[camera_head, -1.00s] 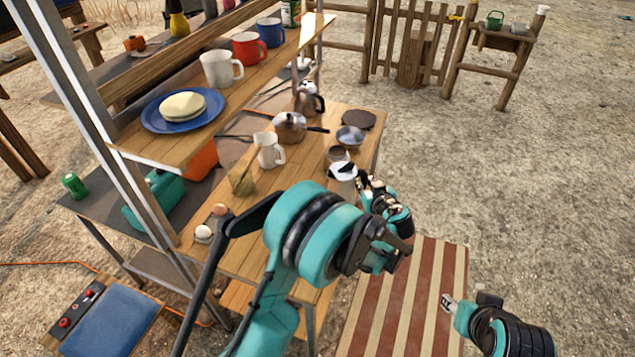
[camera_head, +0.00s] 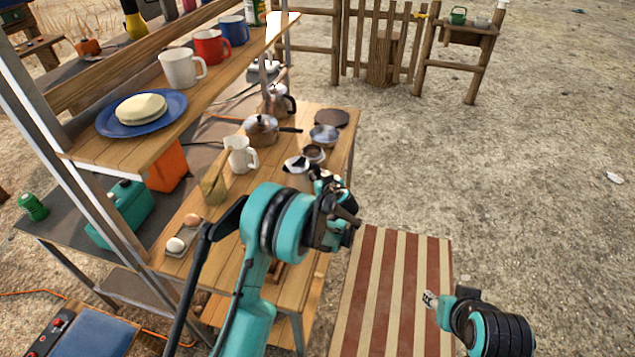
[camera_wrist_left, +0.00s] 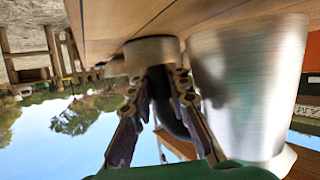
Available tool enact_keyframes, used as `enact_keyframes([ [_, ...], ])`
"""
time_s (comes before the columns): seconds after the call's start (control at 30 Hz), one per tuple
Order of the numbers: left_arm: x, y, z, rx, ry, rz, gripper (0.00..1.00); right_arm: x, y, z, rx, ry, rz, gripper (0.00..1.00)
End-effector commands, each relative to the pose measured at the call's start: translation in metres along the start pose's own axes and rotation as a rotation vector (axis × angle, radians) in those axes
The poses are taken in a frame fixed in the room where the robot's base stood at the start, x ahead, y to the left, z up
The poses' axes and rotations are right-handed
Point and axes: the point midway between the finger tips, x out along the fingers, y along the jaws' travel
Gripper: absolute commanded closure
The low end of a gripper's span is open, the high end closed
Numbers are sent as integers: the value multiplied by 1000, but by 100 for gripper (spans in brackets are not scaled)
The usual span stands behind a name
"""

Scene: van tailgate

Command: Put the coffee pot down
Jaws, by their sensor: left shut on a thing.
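The coffee pot (camera_head: 297,165), pale metal with black parts on top, is upright at the front right of the wooden table (camera_head: 240,262). My left gripper (camera_head: 322,178) is on its right side, partly hiding it. In the left wrist view, which is upside down, the brushed-steel pot (camera_wrist_left: 245,85) fills the right side. There my left gripper (camera_wrist_left: 160,82) is shut on its dark handle (camera_wrist_left: 168,108). The pot's base is at or very near the tabletop; I cannot tell if it touches. My right gripper (camera_head: 431,299) is over the striped mat, its jaws too small to read.
A small dark-filled cup (camera_head: 314,153) and a metal bowl (camera_head: 324,135) stand close behind the pot. A raised shelf (camera_head: 150,142) overhangs the left side.

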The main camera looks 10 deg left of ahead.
Motion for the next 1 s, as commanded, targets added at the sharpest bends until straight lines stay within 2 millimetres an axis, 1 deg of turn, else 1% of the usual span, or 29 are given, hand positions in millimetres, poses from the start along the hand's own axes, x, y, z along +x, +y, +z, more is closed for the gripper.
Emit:
enact_keyframes([
  [0.03, 5, -1, 12, 1, 1, 0, 100, 7, 0, 5, 0, 0, 0, 60],
  [0.1, 8, -1, 20, 1, 1, 0, 100, 10, 0, 7, 0, 0, 0, 60],
  [0.37, 8, -2, 20, 1, 1, 0, 100, 8, 0, 6, 0, 0, 0, 60],
  [0.47, 9, -2, 23, 1, 1, 0, 100, 11, 0, 8, 0, 0, 0, 60],
  [0.5, 9, -2, 24, 0, 0, 0, 81, 12, 0, 8, 0, 0, 0, 60],
  [0.57, 9, -2, 23, 0, 0, 0, 65, 11, 0, 8, 0, 0, 0, 60],
  [0.6, 9, -2, 22, 0, 0, 0, 62, 11, 0, 8, 0, 0, 0, 60],
  [0.9, 8, -2, 21, 0, 0, -1, 62, 10, 0, 7, 0, 0, 0, 60],
  [0.97, 7, -2, 18, 0, 0, -1, 62, 7, 0, 5, 0, 0, 0, 60],
  [1.0, 3, -1, 18, 0, 0, 0, 62, 6, 0, 5, 0, 0, 0, 60],
])
